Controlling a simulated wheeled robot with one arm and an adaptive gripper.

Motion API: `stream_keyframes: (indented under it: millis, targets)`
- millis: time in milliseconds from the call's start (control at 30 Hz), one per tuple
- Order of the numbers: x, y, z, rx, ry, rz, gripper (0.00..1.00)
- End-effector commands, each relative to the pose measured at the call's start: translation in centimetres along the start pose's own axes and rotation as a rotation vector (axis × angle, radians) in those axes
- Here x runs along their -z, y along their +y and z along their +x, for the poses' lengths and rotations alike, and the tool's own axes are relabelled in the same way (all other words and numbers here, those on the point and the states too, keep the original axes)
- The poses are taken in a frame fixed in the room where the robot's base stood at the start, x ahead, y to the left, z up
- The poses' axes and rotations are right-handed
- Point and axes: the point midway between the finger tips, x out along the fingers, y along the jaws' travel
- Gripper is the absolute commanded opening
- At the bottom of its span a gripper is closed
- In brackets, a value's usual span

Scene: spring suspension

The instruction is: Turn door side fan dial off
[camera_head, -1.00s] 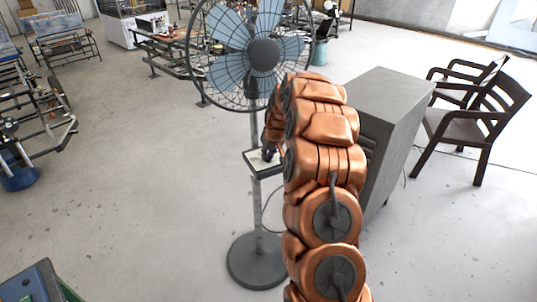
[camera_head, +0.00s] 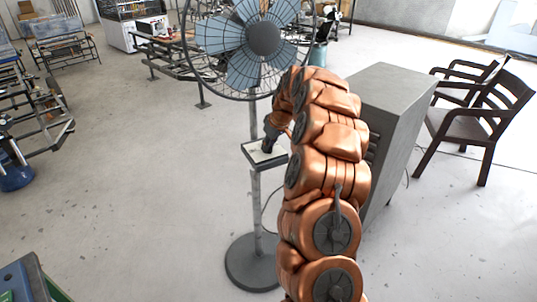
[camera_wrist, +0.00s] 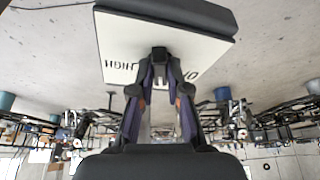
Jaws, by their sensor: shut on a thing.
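The fan (camera_head: 262,42) stands on a pole with a round grey base (camera_head: 253,262). Its control box (camera_head: 258,157) is a small dark box with a pale face, partway up the pole. In the wrist view the white panel (camera_wrist: 118,45) carries upside-down lettering that reads HIGH on the left; the lettering on the right is partly covered. My gripper (camera_wrist: 160,78) is at the panel with its fingers closed around the dark dial (camera_wrist: 160,53). My gripper also shows in the head view (camera_head: 268,146), where the dial is hidden by it.
A grey cabinet (camera_head: 385,115) stands right of my arm. Two dark chairs (camera_head: 475,115) are farther right. Workbenches and a rack (camera_head: 40,125) are at the left and back. The floor around the fan base is mostly clear.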

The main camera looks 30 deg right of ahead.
Motion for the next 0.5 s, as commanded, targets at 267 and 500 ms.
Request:
stream_keyframes:
  millis: [267,500]
  targets:
    - [-0.13,0.26,0.64,0.077,0.001,-0.191,0.00]
    - [-0.01,0.50,0.46,0.142,0.001,-0.350,0.00]
